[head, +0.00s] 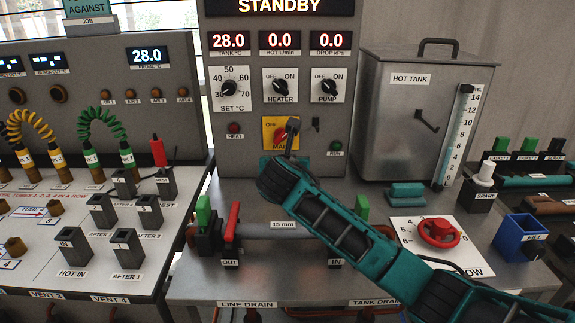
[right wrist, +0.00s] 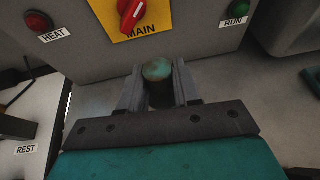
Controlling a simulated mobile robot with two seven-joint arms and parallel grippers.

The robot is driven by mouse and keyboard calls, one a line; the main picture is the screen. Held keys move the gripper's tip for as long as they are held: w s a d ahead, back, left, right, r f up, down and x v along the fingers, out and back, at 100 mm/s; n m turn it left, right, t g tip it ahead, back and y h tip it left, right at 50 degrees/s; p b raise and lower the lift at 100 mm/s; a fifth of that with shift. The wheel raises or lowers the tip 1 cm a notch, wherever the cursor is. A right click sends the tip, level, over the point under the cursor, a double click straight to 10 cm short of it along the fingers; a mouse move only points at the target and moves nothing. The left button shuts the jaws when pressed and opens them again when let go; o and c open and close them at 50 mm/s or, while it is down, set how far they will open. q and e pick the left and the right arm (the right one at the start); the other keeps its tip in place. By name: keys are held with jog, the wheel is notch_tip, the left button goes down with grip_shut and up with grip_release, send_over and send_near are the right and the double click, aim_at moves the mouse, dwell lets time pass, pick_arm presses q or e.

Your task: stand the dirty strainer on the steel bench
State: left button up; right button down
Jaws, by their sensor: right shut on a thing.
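My right gripper (right wrist: 160,88) is shut on a short round thing with a mottled green top, which looks like the dirty strainer (right wrist: 158,71). In the head view my right gripper (head: 291,142) is in front of the control cabinet, at the yellow MAIN switch plate. The strainer cannot be made out there. The steel bench (head: 245,192) spreads below and around my right arm, which hides part of it. The strainer is held off the bench; its lower end is hidden. My left gripper is not in view.
A grey pipe (head: 275,231) with a red-handled valve (head: 231,224) crosses the bench's front. A red handwheel (head: 438,231), a teal block (head: 405,194), a blue box (head: 521,238) and the hot tank (head: 405,120) are to the right. Bare bench shows before the cabinet.

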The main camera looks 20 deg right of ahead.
jog(key=c, duration=1.2)
grip_release()
jog(key=o, duration=0.4)
jog(key=p+v, duration=0.2)
jog(key=v, duration=1)
